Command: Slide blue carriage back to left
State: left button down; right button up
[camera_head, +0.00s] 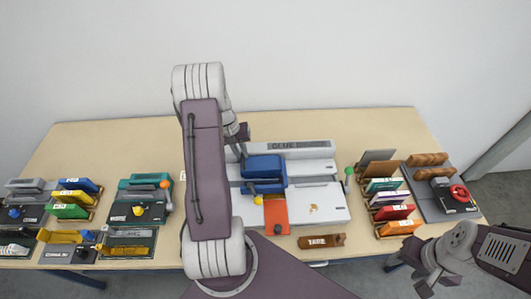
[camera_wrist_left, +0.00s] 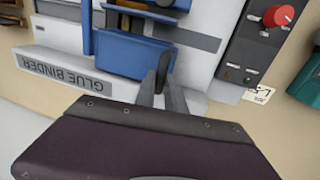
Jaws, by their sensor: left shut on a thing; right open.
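The blue carriage (camera_head: 263,163) sits on the white glue binder (camera_head: 318,200), toward its left half. In the left wrist view the carriage (camera_wrist_left: 130,55) fills the upper middle, above the GLUE BINDER label. My left gripper (camera_wrist_left: 164,62) is shut at the side of the carriage, holding a part of it; the exact gripped part is hard to see. In the head view my left arm hides part of the binder's left end. My right gripper (camera_head: 430,278) is open and empty at the lower right, off the table's front edge.
An orange-red piece (camera_head: 276,216) lies in front of the carriage, with a yellow knob (camera_head: 257,200) beside it. A green-knobbed lever (camera_head: 348,172) stands at the binder's right. A brown block (camera_head: 322,241) lies at the front. Racks of coloured books (camera_head: 390,200) stand right.

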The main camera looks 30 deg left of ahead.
pick_arm(q)
jog(key=s+a, duration=0.5)
jog(key=a, duration=0.2)
jog(key=shift+r, duration=0.15)
jog(key=shift+a, duration=0.1)
jog(key=c, duration=1.6)
grip_release()
jog(key=shift+o, duration=1)
jog(key=shift+s, duration=0.15)
jog(key=shift+s+a, duration=0.1)
